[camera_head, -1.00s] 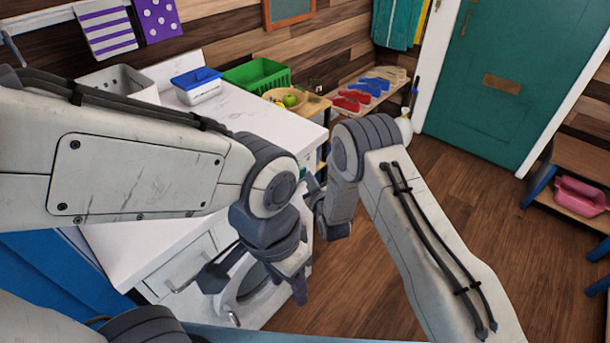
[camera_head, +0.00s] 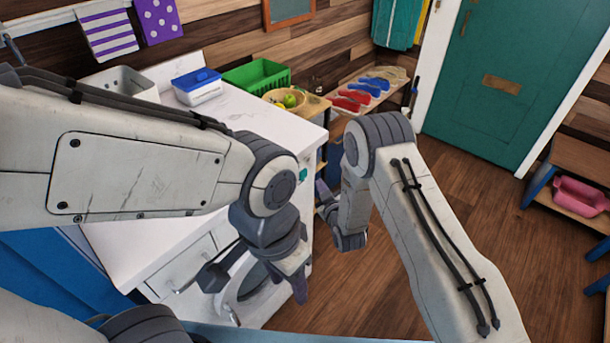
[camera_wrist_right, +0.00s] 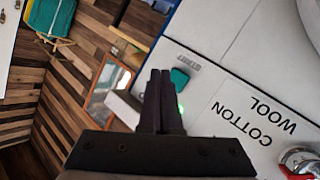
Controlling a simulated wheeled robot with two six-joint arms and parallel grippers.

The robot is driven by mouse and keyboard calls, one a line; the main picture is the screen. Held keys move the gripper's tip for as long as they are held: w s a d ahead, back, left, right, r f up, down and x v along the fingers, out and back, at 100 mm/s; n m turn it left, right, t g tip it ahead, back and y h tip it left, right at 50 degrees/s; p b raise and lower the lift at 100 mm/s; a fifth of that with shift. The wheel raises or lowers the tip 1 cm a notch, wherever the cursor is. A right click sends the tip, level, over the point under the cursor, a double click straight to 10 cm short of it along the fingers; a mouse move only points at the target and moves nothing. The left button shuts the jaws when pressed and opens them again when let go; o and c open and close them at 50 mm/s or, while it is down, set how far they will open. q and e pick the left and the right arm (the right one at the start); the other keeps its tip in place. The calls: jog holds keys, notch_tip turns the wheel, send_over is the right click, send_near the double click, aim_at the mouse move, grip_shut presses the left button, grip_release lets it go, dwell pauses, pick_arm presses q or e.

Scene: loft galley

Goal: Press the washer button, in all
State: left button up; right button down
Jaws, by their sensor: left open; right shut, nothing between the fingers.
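The washer (camera_head: 222,303) is white, with a round door, and stands under the white counter at lower left in the head view. A teal button (camera_wrist_right: 180,78) shows on its white panel in the wrist view, just right of my fingertips. A small teal patch also shows on the front in the head view (camera_head: 303,174). A small green glow (camera_wrist_right: 181,108) sits below the button. My right gripper (camera_head: 322,192) is shut and empty, right of the washer front; its fingers also show in the wrist view (camera_wrist_right: 160,75). My left gripper (camera_head: 253,284) is open in front of the round door.
The panel carries the words COTTON and WOOL (camera_wrist_right: 245,120) and a chrome and red knob (camera_wrist_right: 300,158).

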jog(key=shift+s+d, duration=0.7)
jog(key=shift+d, duration=0.25)
jog(key=s+a+r+m+g+h, duration=0.1)
jog(key=s+a+r+g, duration=0.25)
jog(key=s+r, duration=0.2)
jog(key=s+a+r+g, duration=0.2)
jog(key=s+r+g, duration=0.25)
jog(key=r, duration=0.25)
jog(key=s+d+r+g+h, duration=0.1)
jog(key=s+d+r+g, duration=0.2)
jog(key=s, duration=1.1)
jog(key=s+d+r+g+h+p, duration=0.1)
jog(key=s+d+r, duration=0.5)
jog(key=s, duration=0.8)
jog(key=shift+s+r+m+g+h, duration=0.15)
jog(key=shift+m+g+h, duration=0.3)
jog(key=shift+g, duration=0.75)
